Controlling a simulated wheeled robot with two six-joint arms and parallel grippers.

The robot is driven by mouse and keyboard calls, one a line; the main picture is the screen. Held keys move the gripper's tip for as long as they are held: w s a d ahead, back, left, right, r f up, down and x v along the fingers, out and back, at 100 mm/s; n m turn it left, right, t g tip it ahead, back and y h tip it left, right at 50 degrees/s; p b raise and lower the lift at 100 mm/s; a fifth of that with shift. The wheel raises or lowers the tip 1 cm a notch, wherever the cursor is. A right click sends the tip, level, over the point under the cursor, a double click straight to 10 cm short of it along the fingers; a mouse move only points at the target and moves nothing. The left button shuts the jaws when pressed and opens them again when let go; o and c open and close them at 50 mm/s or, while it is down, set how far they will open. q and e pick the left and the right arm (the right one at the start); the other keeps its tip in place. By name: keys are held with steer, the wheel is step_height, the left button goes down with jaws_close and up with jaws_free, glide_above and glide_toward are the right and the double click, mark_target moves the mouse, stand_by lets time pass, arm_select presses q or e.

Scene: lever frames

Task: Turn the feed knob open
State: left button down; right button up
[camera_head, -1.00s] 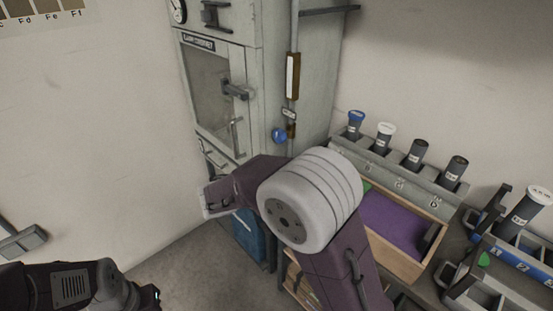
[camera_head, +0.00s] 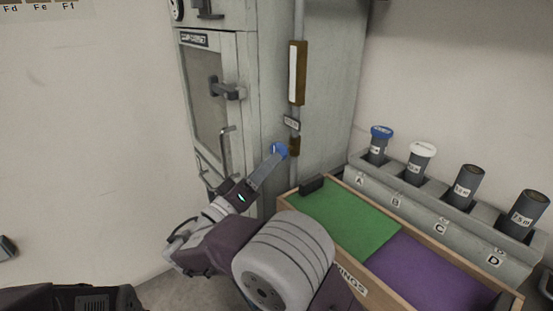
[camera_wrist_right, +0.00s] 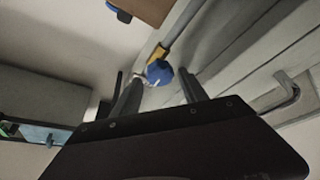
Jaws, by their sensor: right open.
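The blue feed knob (camera_head: 279,150) sits on the side of the grey cabinet, by a vertical pipe. In the right wrist view the knob (camera_wrist_right: 159,72) lies ahead, between the two fingers as seen from the wrist. My right gripper (camera_head: 268,165) reaches up to the knob, and its fingertips overlap the knob's lower left edge in the head view. The fingers (camera_wrist_right: 160,92) are apart with the knob in the gap. I cannot tell whether they touch it. My left gripper is out of view; only part of the left arm shows at the bottom left.
The cabinet (camera_head: 225,120) has a windowed door with protruding handles left of the knob. A brown-and-white gauge (camera_head: 298,72) is on the pipe above. On the right stand a wooden tray (camera_head: 410,295) with green and purple sections and a rack (camera_head: 437,222) of capped and dark tubes.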

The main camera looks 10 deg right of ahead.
mark_target(280, 151)
steer(key=shift+x, duration=1.9)
steer(key=shift+r, duration=0.1)
steer(key=c, duration=1.1)
steer(key=shift+n, duration=0.3)
steer(key=shift+s+r+n+g+y+p, duration=0.25)
steer(key=shift+n+y+p, duration=0.5)
steer(key=shift+n+p, duration=1.15)
steer(key=shift+w+n+g+y+p, duration=0.15)
steer(key=shift+n+g+y+p, duration=0.4)
steer(key=shift+n+p, duration=1.3)
steer(key=shift+s+r+n+g+y+p, duration=0.15)
steer(key=shift+n+y+p, duration=0.75)
steer(key=shift+n+p, duration=1)
steer(key=shift+w+n, duration=0.1)
steer(key=shift+n, duration=0.25)
